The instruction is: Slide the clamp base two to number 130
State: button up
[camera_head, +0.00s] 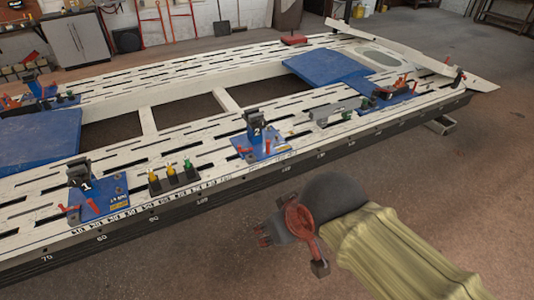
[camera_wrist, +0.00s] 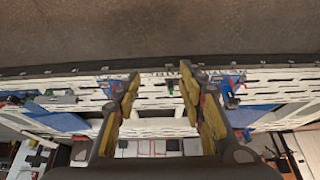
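Clamp base two (camera_head: 262,148) is a blue plate with a black upright clamp marked 2 and red handles. It sits on the white slotted bench (camera_head: 145,121) near its front edge, past the 100 mark on the scale. Smaller numbers farther right, including 130, are too small to read. Clamp base one (camera_head: 97,200), marked 1, stands farther left. My gripper (camera_head: 266,232) is in front of the bench, apart from both bases. In the wrist view, the gripper (camera_wrist: 159,78) has its fingers spread with nothing between them. A blue base (camera_wrist: 110,88), likely two, shows left of the fingers.
Small yellow and green-topped pieces (camera_head: 172,177) stand between the two bases. A grey block (camera_head: 335,111) and another blue base (camera_head: 392,96) lie right of base two. Blue panels (camera_head: 325,66) lie on the bench. The floor in front (camera_head: 200,265) is clear.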

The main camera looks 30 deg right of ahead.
aim_at(264, 142)
jog(key=i+l+z, duration=0.25)
jog(key=i+z, duration=0.15)
jog(key=i, duration=0.25)
jog(key=i+l+z, duration=0.1)
jog(key=i+z, duration=0.25)
jog(key=i, duration=0.25)
jog(key=i+j+z, duration=0.1)
jog(key=i+z, duration=0.3)
jog(key=i, duration=0.25)
